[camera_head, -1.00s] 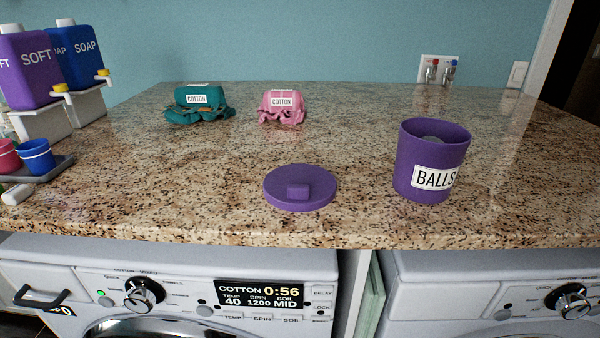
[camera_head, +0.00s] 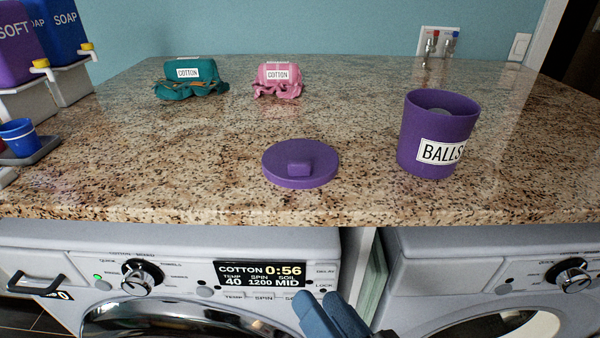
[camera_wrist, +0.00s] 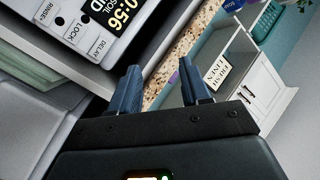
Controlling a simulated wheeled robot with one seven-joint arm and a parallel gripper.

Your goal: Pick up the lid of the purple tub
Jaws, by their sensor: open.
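The purple lid (camera_head: 318,158) lies flat on the granite counter, its small block handle (camera_head: 299,169) facing up. The purple tub (camera_head: 436,122), labelled BALLS, stands upright and uncovered to the right of the lid, with something pale inside. My gripper (camera_head: 332,308) shows at the bottom of the head view, below the counter's front edge and in front of the washer. In the wrist view its two blue fingers (camera_wrist: 160,80) are apart with nothing between them. The lid is not clearly seen in the wrist view.
A green COTTON bundle (camera_head: 190,80) and a pink COTTON bundle (camera_head: 278,82) sit at the back. Soap dispensers (camera_head: 62,50) and a blue cup (camera_head: 22,137) stand at left. The counter's front edge (camera_head: 250,215) lies above the washers. The counter around the lid is clear.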

